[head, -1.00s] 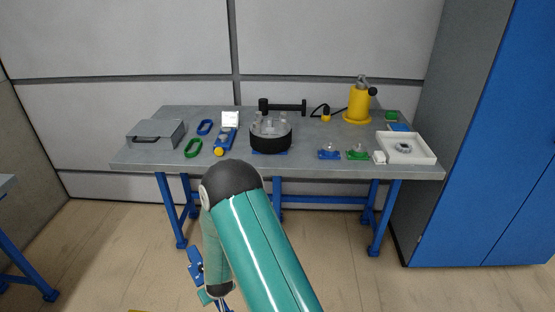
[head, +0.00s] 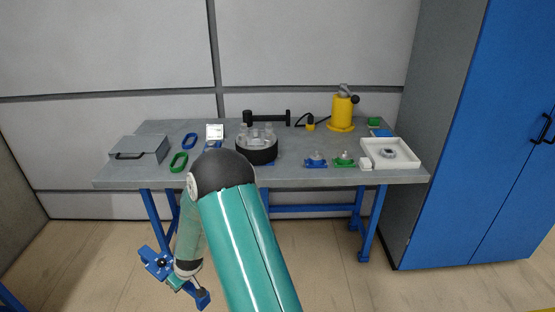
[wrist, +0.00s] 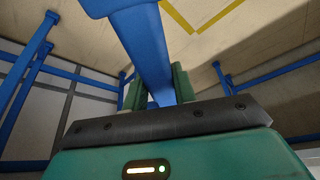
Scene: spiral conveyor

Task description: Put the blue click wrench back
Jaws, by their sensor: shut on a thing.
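My gripper (wrist: 160,95) is shut on a long blue bar, the blue click wrench (wrist: 145,45), which passes between its fingers in the wrist view. In the head view the wrench (head: 157,263) shows low at the left of my arm, in front of the workbench and below its top. It is tilted, and its middle is partly hidden by my gripper. A blue oval ring (head: 190,141) and a green oval ring (head: 179,161) lie on the left of the grey workbench (head: 300,176). I cannot tell whether either ring is the wrench's place.
A grey box (head: 140,149) stands at the bench's left end. A black round device (head: 257,151) is mid-bench. Blue (head: 316,160) and green (head: 344,158) fixtures, a white tray (head: 408,162) and a yellow device (head: 341,112) are to the right. A blue cabinet (head: 490,140) stands at far right.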

